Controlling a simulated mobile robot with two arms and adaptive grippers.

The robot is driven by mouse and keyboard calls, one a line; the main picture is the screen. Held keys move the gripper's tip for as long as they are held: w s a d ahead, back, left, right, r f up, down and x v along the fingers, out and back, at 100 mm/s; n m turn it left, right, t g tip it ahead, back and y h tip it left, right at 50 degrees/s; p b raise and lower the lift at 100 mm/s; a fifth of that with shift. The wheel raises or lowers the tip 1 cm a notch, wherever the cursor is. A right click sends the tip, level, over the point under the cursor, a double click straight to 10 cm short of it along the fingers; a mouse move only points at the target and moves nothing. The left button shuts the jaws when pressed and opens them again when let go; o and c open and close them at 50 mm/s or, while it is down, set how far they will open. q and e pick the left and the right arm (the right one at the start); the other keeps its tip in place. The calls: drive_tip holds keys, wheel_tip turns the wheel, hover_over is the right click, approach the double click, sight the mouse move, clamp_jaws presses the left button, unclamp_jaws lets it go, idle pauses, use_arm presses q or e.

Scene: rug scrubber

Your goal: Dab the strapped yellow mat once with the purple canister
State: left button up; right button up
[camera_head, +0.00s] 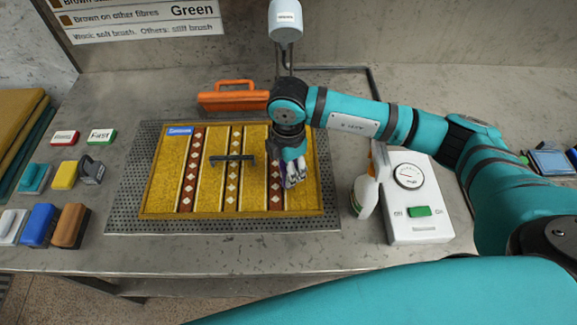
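The yellow mat (163,190) lies flat on a perforated metal plate, with red-and-white patterned bands and a blue tag at its far left corner. A dark bar (232,158) lies across its middle. My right arm reaches in from the right, and its gripper (294,178) points down over the right part of the mat. A little purple shows around its pale fingers, but I cannot make out a whole canister or whether the fingers are shut on it. Whether it touches the mat is also unclear. My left gripper is not in view.
An orange clamp-like handle (232,96) stands behind the mat. A white gauge box (417,215) with a green switch and a white bottle (364,196) stand to the right. Several brushes and blocks, including a blue one (40,223), sit at the left.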

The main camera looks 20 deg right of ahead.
drive_tip(key=shift+f+b, duration=0.6)
drive_tip(key=shift+f, duration=0.05)
idle(1.4)
drive_tip(key=shift+r+p, duration=2.35)
drive_tip(key=shift+r, duration=1.25)
